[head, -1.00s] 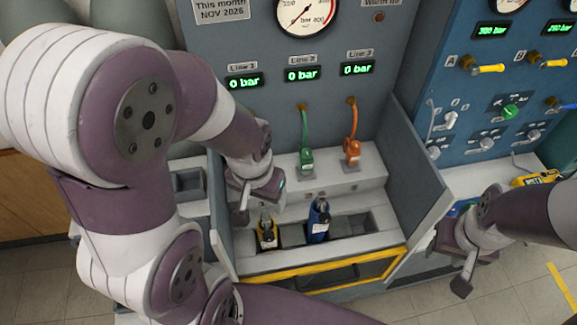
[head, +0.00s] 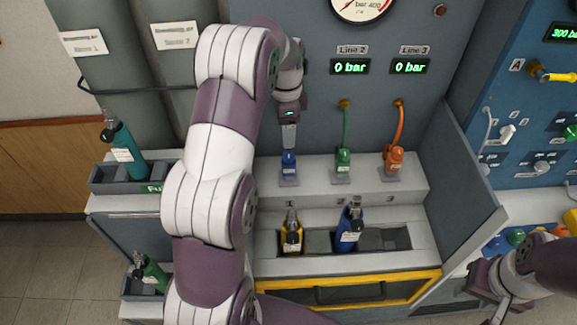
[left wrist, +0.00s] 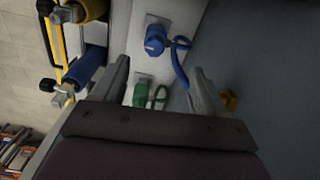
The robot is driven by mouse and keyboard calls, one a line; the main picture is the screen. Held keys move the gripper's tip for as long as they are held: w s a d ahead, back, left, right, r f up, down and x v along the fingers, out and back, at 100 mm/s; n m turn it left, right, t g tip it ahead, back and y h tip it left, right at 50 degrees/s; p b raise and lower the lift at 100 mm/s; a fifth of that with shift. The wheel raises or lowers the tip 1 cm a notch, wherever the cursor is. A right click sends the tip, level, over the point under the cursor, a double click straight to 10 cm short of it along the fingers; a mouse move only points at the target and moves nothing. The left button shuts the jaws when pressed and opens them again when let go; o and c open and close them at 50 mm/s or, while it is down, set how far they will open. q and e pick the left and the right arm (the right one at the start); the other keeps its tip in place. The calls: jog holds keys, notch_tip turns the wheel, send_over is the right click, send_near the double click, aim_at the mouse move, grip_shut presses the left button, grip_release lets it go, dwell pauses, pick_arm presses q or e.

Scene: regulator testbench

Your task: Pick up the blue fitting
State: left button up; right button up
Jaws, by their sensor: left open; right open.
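The blue fitting (head: 289,163) stands on the light ledge of the bench, leftmost in a row with a green fitting (head: 343,160) and an orange fitting (head: 394,160). My left gripper (head: 289,134) points down above the blue fitting in the head view. In the left wrist view, my left gripper (left wrist: 158,82) has its two fingers spread with nothing held between them. There the blue fitting (left wrist: 155,39) with its blue hose lies beyond the fingertips, and the green fitting (left wrist: 140,95) shows between the fingers. My right gripper (head: 488,290) is at the lower right, open, away from the fittings.
A yellow bottle (head: 291,235) and a blue bottle (head: 350,228) stand in the lower rack in front of the ledge. A grey side panel (head: 465,180) bounds the bench on the right. Teal and green bottles stand at left. The gauge wall rises behind the ledge.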

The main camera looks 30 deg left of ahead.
aim_at(292, 154)
pick_arm(q)
jog(key=shift+m, duration=0.6)
notch_tip(292, 154, down, 7)
jog(key=b, duration=0.6)
jog(key=shift+s+d+f, duration=0.1)
jog(key=shift+d+f, duration=0.05)
jog(key=f, duration=0.4)
jog(key=shift+s+d+f, duration=0.1)
jog(key=shift+d+f, duration=0.1)
jog(key=shift+d, duration=0.05)
jog(key=shift+f, duration=0.35)
jog(key=c, duration=1.2)
jog(key=shift+r, duration=0.1)
jog(key=shift+c, duration=0.2)
jog(key=shift+r, duration=0.25)
jog(key=r, duration=0.2)
jog(key=d+r, duration=0.1)
jog(key=r, duration=0.1)
jog(key=shift+b, duration=0.3)
jog(key=d+r+p, duration=0.4)
jog(key=d+r, duration=0.2)
jog(key=d, duration=0.4)
jog(key=shift+d+r, duration=0.2)
jog(key=shift+d, duration=0.15)
